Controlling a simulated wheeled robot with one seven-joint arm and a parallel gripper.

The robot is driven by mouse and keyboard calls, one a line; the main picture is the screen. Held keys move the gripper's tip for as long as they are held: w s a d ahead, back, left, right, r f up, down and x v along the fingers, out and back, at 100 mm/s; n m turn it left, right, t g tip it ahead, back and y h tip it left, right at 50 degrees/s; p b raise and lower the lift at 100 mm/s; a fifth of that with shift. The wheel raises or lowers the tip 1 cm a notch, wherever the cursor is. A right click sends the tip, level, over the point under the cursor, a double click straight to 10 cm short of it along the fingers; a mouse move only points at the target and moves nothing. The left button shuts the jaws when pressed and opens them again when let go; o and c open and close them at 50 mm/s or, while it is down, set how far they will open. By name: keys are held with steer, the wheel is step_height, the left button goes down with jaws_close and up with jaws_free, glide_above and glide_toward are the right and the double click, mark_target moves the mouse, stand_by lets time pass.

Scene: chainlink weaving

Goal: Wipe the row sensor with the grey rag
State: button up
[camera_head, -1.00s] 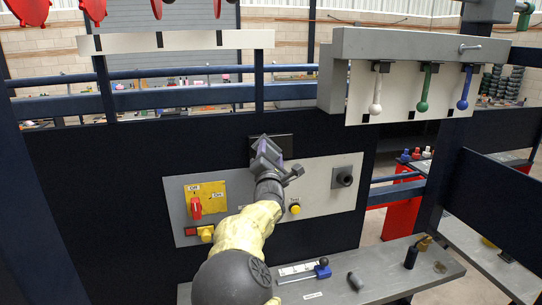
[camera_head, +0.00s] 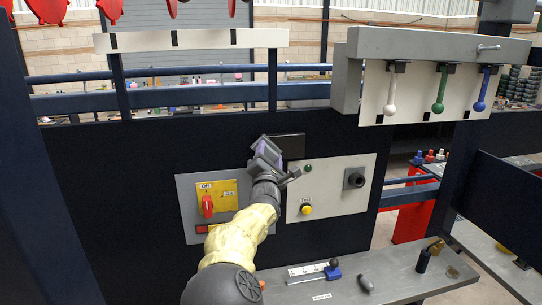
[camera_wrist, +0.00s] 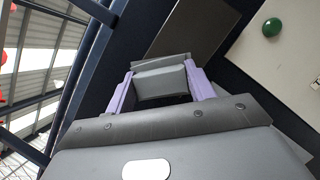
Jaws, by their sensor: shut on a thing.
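My gripper (camera_head: 264,152) is raised in front of the dark machine wall, at the left edge of a black rectangular plate (camera_head: 289,147). In the wrist view its purple fingers (camera_wrist: 162,90) stand on both sides of a dark grey block-like thing, the grey rag (camera_wrist: 163,82), and are shut on it. The rag cannot be made out clearly in the head view. A dark flat plate (camera_wrist: 190,35) lies beyond the fingers in the wrist view; I cannot tell whether they touch it. No part is clearly marked as the row sensor.
A control panel (camera_head: 340,205) has a green button (camera_head: 308,168), a yellow test button (camera_head: 306,210) and a round socket (camera_head: 354,180). A red switch (camera_head: 208,206) is at left. A grey shelf (camera_head: 400,283) holds tools below. Colored levers (camera_head: 440,90) hang at upper right.

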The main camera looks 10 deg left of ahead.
steer(key=shift+s+d+f+b, duration=0.1)
steer(key=shift+s+d+b, duration=0.15)
steer(key=shift+s+b, duration=0.25)
steer(key=shift+s+d+b, duration=0.2)
steer(key=shift+s+b, duration=0.2)
steer(key=shift+s, duration=0.15)
steer(key=shift+s+d+b, duration=0.45)
steer(key=shift+s, duration=0.4)
steer(key=shift+s+d+b, duration=0.4)
steer(key=shift+s+b, duration=0.05)
steer(key=shift+s, duration=0.4)
steer(key=s, duration=0.1)
steer(key=s+d+b, duration=0.1)
steer(key=shift+s+d, duration=0.15)
steer(key=shift+s, duration=0.2)
